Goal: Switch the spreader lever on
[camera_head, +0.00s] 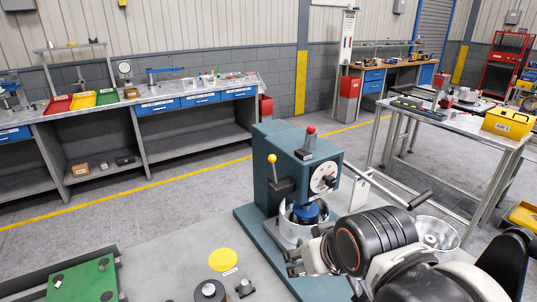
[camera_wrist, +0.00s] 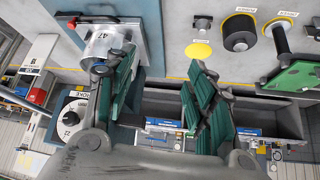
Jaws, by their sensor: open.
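A teal machine (camera_head: 275,175) stands on a teal base on the grey table. It has a lever with a yellow knob (camera_head: 272,159) on its left side and a lever with a red knob (camera_head: 311,130) on top. Both stand roughly upright; I cannot read which is the spreader lever. A white dial (camera_head: 323,178) is on the front; a dial also shows in the wrist view (camera_wrist: 72,115). My gripper (camera_head: 297,263) is in front of the machine, below both levers and apart from them. In the wrist view my gripper (camera_wrist: 155,68) is open, with nothing between its fingers.
A metal cup (camera_head: 289,228) sits under the machine's head, close to my gripper. A long black-handled bar (camera_head: 420,199) sticks out right. A metal bowl (camera_head: 436,234) is beside my arm. A yellow disc (camera_head: 222,260), a black roll (camera_head: 210,290) and a green board (camera_head: 85,280) lie left.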

